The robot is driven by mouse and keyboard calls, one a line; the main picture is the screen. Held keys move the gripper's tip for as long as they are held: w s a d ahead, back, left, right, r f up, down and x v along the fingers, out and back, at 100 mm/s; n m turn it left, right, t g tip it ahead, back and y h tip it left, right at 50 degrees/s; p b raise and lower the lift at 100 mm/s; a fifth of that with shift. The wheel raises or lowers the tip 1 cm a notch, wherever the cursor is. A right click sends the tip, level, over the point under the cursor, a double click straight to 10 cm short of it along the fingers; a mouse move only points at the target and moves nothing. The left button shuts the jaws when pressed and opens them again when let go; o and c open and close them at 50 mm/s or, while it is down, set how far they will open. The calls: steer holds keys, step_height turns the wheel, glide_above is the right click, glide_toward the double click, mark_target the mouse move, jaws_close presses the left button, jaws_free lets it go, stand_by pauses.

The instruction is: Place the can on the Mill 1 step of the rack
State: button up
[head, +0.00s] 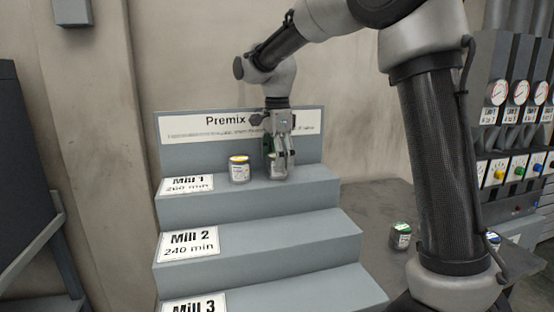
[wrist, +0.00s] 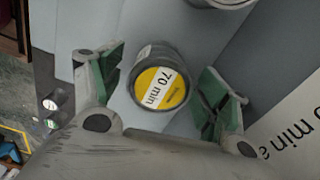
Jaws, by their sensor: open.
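The grey stepped rack (head: 255,232) has a top step labelled Mill 1 (head: 187,184). A can (head: 275,168) is upright on that step, towards its right, partly hidden by my gripper (head: 281,158). In the wrist view, this can (wrist: 160,86) shows a yellow and white lid reading "70 min". My gripper (wrist: 157,90) is open around it, with green-padded fingers on both sides and gaps between pads and can. A second can (head: 238,170) with a yellow lid stands to its left on the same step.
A back panel (head: 240,128) headed "Premix" rises behind the top step, close to my gripper. Lower steps marked Mill 2 (head: 188,245) and Mill 3 (head: 193,306) look empty. A green-lidded can (head: 401,236) stands on the dark table (head: 372,195) at right.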

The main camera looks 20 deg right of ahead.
step_height(320, 180, up, 12)
steer(key=shift+r, duration=0.2)
steer(key=s+d+f+n+t, duration=0.1)
steer(key=s+d+f+n, duration=0.3)
steer(key=s, duration=0.5)
steer(key=s+d+f+n+t, duration=0.2)
steer(key=s+d+f+n, duration=0.2)
steer(key=s, duration=0.6)
steer(key=s+d+f+n+t, duration=0.1)
steer(key=s+d+f+n, duration=0.4)
steer(key=s+d+n, duration=0.3)
steer(key=shift+s+d, duration=0.2)
steer(key=shift+s, duration=0.8)
